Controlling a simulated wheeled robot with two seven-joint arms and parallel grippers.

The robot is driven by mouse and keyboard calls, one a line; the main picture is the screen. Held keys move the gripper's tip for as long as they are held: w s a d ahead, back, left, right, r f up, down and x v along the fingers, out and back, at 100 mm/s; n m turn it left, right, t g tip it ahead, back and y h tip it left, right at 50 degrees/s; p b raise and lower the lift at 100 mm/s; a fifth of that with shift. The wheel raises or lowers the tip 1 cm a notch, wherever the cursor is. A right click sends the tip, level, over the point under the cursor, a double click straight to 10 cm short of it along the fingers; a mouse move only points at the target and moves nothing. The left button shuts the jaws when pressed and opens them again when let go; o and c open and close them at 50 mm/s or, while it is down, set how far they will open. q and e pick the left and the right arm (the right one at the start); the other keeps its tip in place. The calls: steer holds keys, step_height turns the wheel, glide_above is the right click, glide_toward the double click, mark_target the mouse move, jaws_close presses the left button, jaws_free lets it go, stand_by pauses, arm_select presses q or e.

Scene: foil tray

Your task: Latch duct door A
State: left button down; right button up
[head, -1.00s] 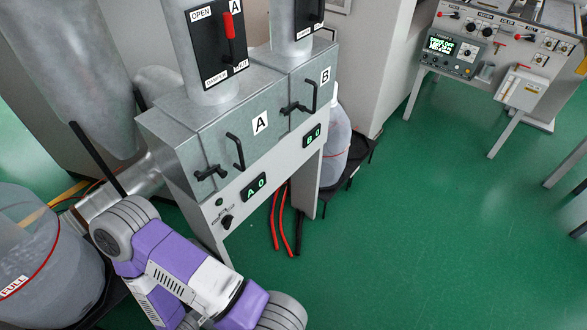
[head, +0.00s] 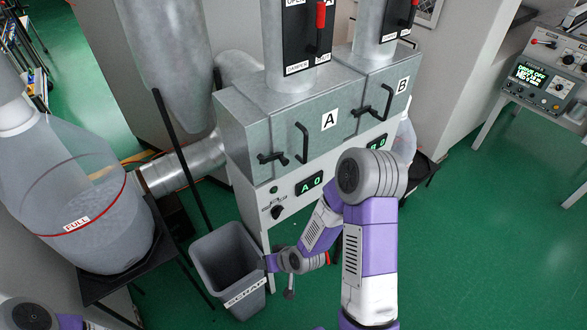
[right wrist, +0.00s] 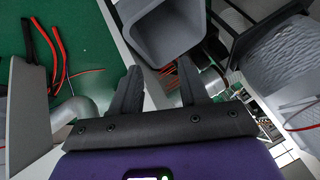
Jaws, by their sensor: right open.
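Duct door A (head: 310,112) is the grey metal front marked A in the head view, and it looks flush with its housing. It carries a black upright handle (head: 302,143) and a black latch lever (head: 272,158) to the left of it. The lever lies roughly level; I cannot tell whether it is engaged. My right arm stands in front of the cabinet, its wrist low beside the grey bin, well below the door. In the right wrist view my right gripper (right wrist: 159,68) is open and empty, its fingers near the bin. My left gripper is out of view.
The grey scrap bin (head: 207,243) stands below the cabinet's left side. A large clear collector drum (head: 75,240) is at left. Door B (head: 385,90) is right of door A. A damper panel (head: 308,40) with a red lever sits above. Green floor is free at right.

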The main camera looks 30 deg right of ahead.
steer(key=w+d+r+t+h+b, duration=0.1)
steer(key=w+d+r+t+b, duration=0.1)
steer(key=w+d+r+t, duration=0.3)
steer(key=w+d+r+t+b, duration=0.1)
steer(key=d+r, duration=0.3)
steer(key=r, duration=0.3)
steer(key=n+t+h+b, duration=0.1)
steer(key=n+t+b, duration=0.2)
steer(key=t, duration=0.3)
glide_toward(288, 164)
steer(key=w, duration=0.3)
steer(key=w+p, duration=0.1)
steer(key=p, duration=0.1)
steer(key=w+p, duration=0.1)
steer(key=shift+w+a+r+p, duration=0.2)
steer(key=shift+a+p, duration=0.05)
steer(key=shift+p, duration=0.15)
steer(key=shift+w+a+f+b, duration=0.1)
steer(key=shift+w+b, duration=0.1)
steer(key=shift+w, duration=1.1)
steer(key=shift+w+a+f+b, duration=0.1)
steer(key=shift+w+b, duration=0.05)
steer(key=shift+w, duration=1.15)
jaws_close()
